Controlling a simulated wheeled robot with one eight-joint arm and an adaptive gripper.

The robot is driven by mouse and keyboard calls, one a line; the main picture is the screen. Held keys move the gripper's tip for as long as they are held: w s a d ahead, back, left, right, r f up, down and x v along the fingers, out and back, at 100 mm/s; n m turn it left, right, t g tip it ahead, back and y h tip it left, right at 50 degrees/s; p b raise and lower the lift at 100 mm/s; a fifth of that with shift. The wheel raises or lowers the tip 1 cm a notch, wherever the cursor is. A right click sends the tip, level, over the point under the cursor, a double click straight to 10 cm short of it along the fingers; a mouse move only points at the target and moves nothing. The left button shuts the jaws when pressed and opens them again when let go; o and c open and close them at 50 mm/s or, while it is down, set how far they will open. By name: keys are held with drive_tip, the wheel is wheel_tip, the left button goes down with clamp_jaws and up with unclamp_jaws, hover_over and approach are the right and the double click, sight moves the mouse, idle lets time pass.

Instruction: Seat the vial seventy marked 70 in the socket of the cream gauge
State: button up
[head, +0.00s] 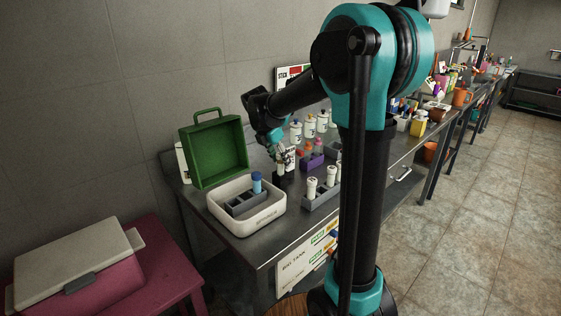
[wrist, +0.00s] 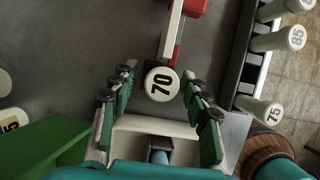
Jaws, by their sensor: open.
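The vial seventy (wrist: 160,84) shows from above in the wrist view, its white round cap marked 70. My gripper (wrist: 160,95) is open, with its green-padded fingers on either side of the cap and gaps between. In the head view my gripper (head: 276,145) points down over the bench, above a pale vial (head: 282,168) standing in a dark holder. A cream open box (head: 245,222) stands nearer, holding a grey block with square sockets and a blue-capped vial (head: 256,182). I cannot tell whether this box is the cream gauge.
A green open case (head: 212,150) stands behind the cream box. A grey rack (head: 320,200) with pale vials is to the right; its vials marked 75 (wrist: 262,112) and 85 (wrist: 280,40) show in the wrist view. Bottles and a purple holder (head: 311,161) crowd behind.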

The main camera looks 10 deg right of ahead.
drive_tip(key=v, duration=1.1)
drive_tip(key=shift+s+a+r, duration=0.1)
drive_tip(key=shift+s, duration=0.15)
